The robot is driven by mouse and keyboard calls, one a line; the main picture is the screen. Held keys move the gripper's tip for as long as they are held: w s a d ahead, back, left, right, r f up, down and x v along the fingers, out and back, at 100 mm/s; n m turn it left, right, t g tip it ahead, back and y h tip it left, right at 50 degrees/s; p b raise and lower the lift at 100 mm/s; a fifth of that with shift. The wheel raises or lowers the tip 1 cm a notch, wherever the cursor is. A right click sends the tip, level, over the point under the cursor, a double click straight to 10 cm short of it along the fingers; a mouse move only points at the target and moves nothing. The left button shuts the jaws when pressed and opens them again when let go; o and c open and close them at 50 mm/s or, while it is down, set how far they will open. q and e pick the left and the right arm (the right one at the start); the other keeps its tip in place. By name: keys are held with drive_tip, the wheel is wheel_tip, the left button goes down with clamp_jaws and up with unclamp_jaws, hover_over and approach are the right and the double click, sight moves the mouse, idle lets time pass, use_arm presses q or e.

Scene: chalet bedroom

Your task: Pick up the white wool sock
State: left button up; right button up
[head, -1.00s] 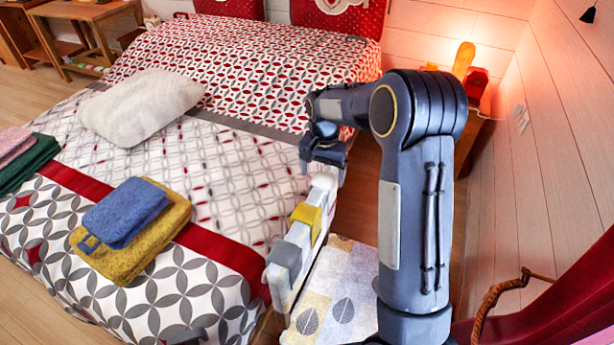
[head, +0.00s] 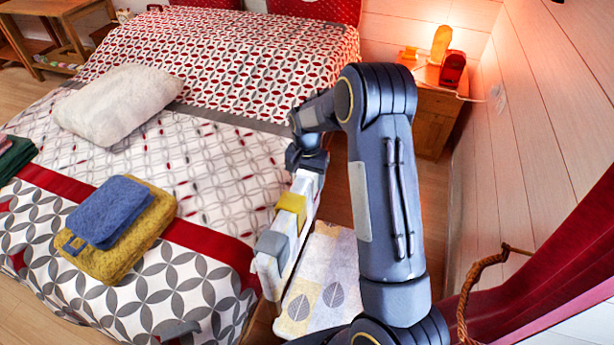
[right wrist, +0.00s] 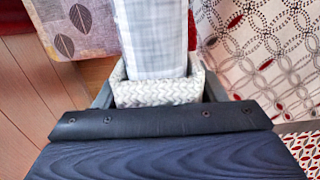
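The white wool sock (right wrist: 155,92) shows in the right wrist view as a cream knitted piece folded around the end of a long white padded bar. In the head view that bar (head: 266,268) runs along the bed's right side. My right gripper (head: 305,165) is over the bar's far end in the head view. In the right wrist view my right gripper (right wrist: 160,90) has its fingers apart, one on each side of the sock. Whether they press on it is not clear. My left gripper is not identifiable in the head view.
A yellow piece (head: 291,207) and a grey piece (head: 271,245) sit on the bar. The bed (head: 230,180) holds a white pillow (head: 118,103) and blue and yellow towels (head: 110,212). A nightstand (head: 435,110) and wall are right; a leaf-patterned cloth (head: 325,280) is below the bar.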

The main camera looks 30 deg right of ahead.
drive_tip(key=c, duration=0.6)
drive_tip(key=shift+r, duration=0.15)
